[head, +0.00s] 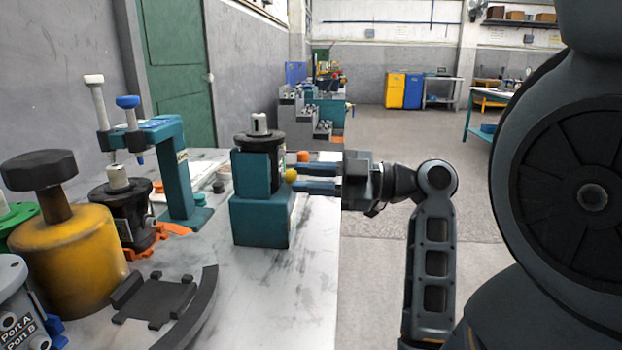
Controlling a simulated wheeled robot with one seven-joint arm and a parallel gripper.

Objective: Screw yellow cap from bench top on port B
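A small round yellow cap (291,175) is at the right side of a teal and black motor unit (259,190), about halfway up, and seems to touch it. The unit stands upright on the bench with a pale shaft on top. My gripper (300,177) reaches in from the right with its two blue-grey fingers level, one above the other. The yellow cap sits between the fingertips, and the finger gap matches its width, so the gripper looks shut on it. The port behind the cap is hidden. A block labelled Port A and Port B (18,330) shows at lower left.
An orange cap-like part (303,156) shows just above the upper finger. The marble bench top (290,310) is clear in front of the unit. A teal press frame (178,180), a yellow cylinder with a dark knob (75,255) and a dark fixture (155,300) stand at left.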

